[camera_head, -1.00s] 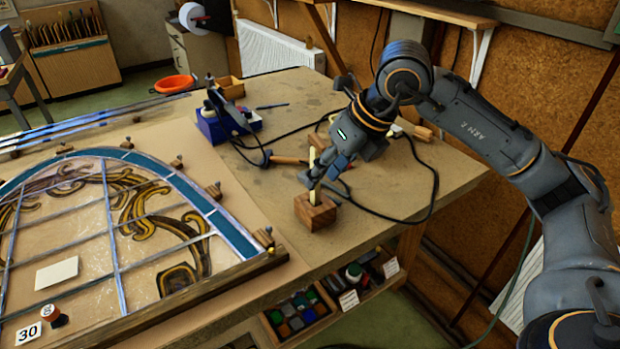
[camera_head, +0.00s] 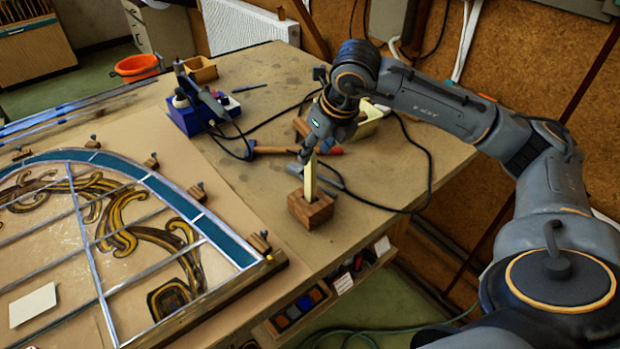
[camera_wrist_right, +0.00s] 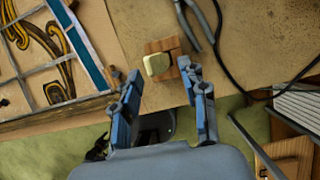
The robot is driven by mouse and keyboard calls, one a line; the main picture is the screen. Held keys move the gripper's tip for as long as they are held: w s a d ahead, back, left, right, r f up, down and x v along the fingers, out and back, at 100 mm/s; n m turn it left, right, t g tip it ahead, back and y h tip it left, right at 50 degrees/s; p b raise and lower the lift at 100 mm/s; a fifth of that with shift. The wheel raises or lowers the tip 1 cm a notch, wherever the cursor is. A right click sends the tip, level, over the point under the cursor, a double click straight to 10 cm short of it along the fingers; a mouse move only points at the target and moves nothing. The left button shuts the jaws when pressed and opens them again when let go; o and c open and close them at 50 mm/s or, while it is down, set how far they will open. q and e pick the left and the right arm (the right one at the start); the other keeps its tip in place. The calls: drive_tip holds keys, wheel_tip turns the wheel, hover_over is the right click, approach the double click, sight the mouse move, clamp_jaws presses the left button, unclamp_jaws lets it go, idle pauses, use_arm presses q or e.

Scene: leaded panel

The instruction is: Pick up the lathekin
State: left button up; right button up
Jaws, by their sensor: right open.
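The lathekin (camera_head: 311,178) is a pale yellow, flat-sided bar standing upright in a small wooden block (camera_head: 312,212) on the bench. In the right wrist view the lathekin's pale end (camera_wrist_right: 157,65) faces the camera, over the block (camera_wrist_right: 168,46). My right gripper (camera_head: 309,148) is at the lathekin's upper end in the head view, with its fingers partly hidden. In the wrist view its two blue fingers (camera_wrist_right: 160,73) are apart, with the lathekin's end lying between and just beyond their tips. I cannot tell whether they touch it. My left gripper is not in view.
A leaded panel (camera_head: 89,235) lies to the left in a wooden frame. A blue soldering station (camera_head: 196,112) stands behind, and a wooden-handled hammer (camera_head: 285,150) lies near the block. Grey pliers (camera_wrist_right: 190,22) and a dark cable (camera_head: 428,165) lie close by. The bench's front edge is near.

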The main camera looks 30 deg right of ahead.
sight(311, 163)
drive_tip(key=shift+w+f, duration=0.1)
drive_tip(key=shift+f, duration=0.15)
drive_tip(key=shift+p+x, duration=0.85)
drive_tip(key=shift+p, duration=0.05)
drive_tip(key=shift+p+x, duration=0.4)
drive_tip(key=shift+x, duration=0.8)
drive_tip(key=shift+f, duration=0.4)
drive_tip(key=shift+w+f, duration=0.1)
drive_tip(key=shift+c, duration=0.5)
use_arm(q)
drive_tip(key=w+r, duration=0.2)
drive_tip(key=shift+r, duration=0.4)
use_arm(e)
clamp_jaws()
